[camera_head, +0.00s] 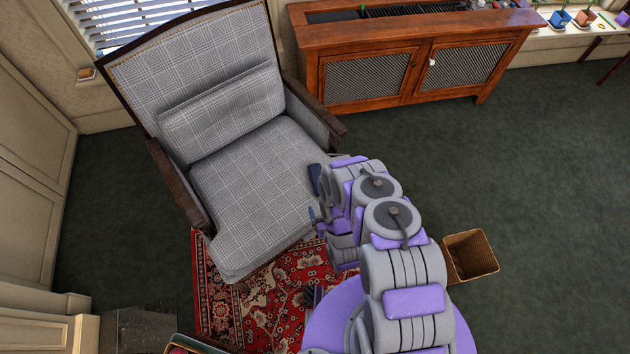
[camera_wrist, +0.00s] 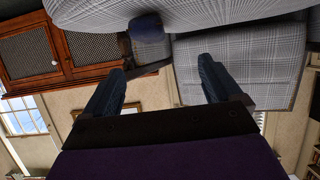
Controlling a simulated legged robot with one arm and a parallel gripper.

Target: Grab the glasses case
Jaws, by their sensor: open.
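A wooden cabinet (camera_head: 415,72) with mesh doors stands behind the chair. A wicker basket (camera_head: 470,256) is on the floor right of my arm. A red patterned rug (camera_head: 225,300) lies in front of the chair. Small pots (camera_head: 561,18) stand top right. Green carpet at right is clear.

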